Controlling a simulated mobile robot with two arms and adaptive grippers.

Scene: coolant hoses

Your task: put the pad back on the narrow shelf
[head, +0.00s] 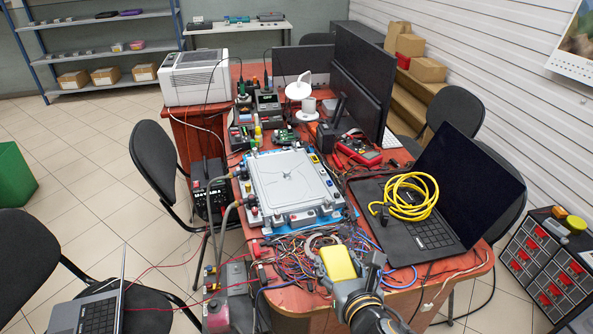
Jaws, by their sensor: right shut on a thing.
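A yellow pad (338,263) is at the lower middle of the head view. My right gripper (343,280), reaching in from the bottom, is shut on the pad and holds it over the near edge of the red-brown table, in front of a tangle of wires. The fingers are partly hidden by the pad and the wrist. A narrow white shelf (238,29) with several small devices on it is against the back wall, far from the gripper. My left gripper is not in view.
The table holds a silver cold plate (288,181) on a blue base, a laptop with a coiled yellow hose (408,197), monitors (362,75) and a printer (196,77). Chairs stand around it. A blue-grey rack (105,55) stands at the back left. Tiled floor at left is mostly clear.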

